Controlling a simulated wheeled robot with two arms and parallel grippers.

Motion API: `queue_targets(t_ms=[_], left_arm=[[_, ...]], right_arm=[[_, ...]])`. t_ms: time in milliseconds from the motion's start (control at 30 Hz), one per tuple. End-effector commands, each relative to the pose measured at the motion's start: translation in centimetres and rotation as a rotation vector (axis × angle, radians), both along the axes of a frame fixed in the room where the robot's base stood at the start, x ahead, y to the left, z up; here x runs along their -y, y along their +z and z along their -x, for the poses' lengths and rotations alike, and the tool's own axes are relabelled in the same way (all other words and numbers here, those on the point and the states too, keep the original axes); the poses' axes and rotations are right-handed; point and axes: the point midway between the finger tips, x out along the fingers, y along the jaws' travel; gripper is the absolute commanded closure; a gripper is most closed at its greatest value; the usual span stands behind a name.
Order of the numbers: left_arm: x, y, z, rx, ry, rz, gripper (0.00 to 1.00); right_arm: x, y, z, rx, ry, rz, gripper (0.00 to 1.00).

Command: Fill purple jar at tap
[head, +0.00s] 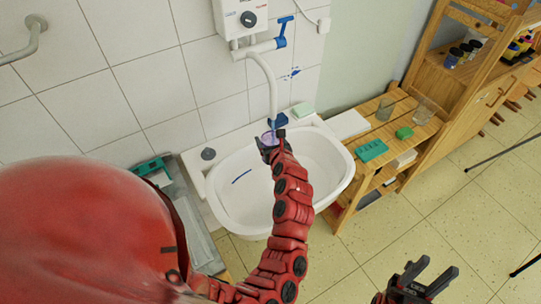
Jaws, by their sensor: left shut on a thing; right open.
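The purple jar (266,139) is small in the head view, directly below the spout of the tap (265,72), over the back of the white sink (331,158). My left gripper (271,143) is shut on the jar, and its red arm partly hides it. Bluish water seems to show at the spout's end, just above the jar; the jar's fill level is too small to tell. The tap's blue lever (284,27) is at the upper right of the pipe. My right gripper (425,281) is open and empty at the bottom right, above the floor, away from the sink.
A wooden shelf (400,125) right of the sink holds a green box (371,150), a green sponge (404,133) and clear glasses (424,110). A teal-edged tray (150,166) is left of the sink. The tiled floor (440,205) at right is mostly clear.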

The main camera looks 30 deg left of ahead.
Motion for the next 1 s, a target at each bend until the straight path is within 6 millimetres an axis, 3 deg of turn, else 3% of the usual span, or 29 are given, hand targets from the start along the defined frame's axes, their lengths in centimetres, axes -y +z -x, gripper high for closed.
queue_targets(t_ms=[600,1000], left_arm=[[-1.9,-0.1,-4.4,0.003,0.0,-0.001,0.78],[-2.1,0.1,-4.9,0.003,0.001,-0.002,0.78]], right_arm=[[0.0,-3.1,0.0,0.0,0.0,0.0,0.55],[0.0,-3.2,0.0,0.0,0.0,0.0,0.55]])
